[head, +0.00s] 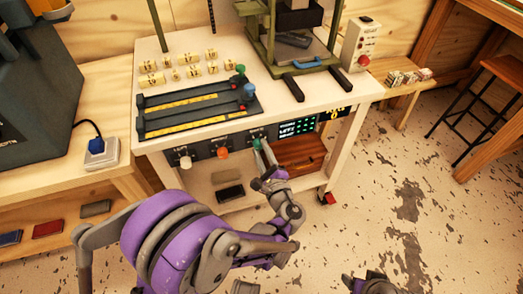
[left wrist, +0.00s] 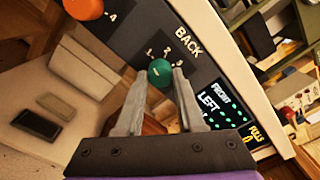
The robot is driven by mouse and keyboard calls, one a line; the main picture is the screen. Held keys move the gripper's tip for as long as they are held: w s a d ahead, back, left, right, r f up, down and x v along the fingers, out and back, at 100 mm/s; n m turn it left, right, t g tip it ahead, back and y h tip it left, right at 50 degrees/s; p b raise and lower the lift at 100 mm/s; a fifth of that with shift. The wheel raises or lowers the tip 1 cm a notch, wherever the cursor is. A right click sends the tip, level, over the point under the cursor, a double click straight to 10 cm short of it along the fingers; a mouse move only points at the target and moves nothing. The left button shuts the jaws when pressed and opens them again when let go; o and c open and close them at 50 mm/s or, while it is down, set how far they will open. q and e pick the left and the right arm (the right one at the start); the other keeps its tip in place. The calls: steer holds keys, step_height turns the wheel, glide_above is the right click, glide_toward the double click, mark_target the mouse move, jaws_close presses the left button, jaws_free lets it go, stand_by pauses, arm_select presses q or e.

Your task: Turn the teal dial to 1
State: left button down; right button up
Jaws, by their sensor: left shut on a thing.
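The teal dial (left wrist: 160,71) sits on the dark panel at the table's front edge, under the word BACK and the numbers 1, 2 and 3. In the head view the dial (head: 257,143) is mostly hidden by my gripper. My left gripper (left wrist: 160,80) has its two fingers on either side of the dial and is shut on it. In the head view this gripper (head: 264,152) reaches up to the panel from below. A small pale mark shows on the dial, but I cannot tell which number it points to. My right gripper (head: 370,284) is only partly visible at the bottom edge.
An orange dial (head: 222,153) and a white dial (head: 185,162) are to the left on the same panel. A display with green dots (head: 297,127) is to the right. Foil rolls (head: 209,55) and two dark rails stand on the table.

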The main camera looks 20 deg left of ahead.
arm_select(q)
steer(key=c, duration=0.5)
jaws_free()
steer(key=shift+s+d, duration=0.1)
steer(key=p+v, duration=0.1)
steer(key=v, duration=0.9)
steer(key=shift+s+d, duration=0.2)
steer(key=shift+s, duration=0.05)
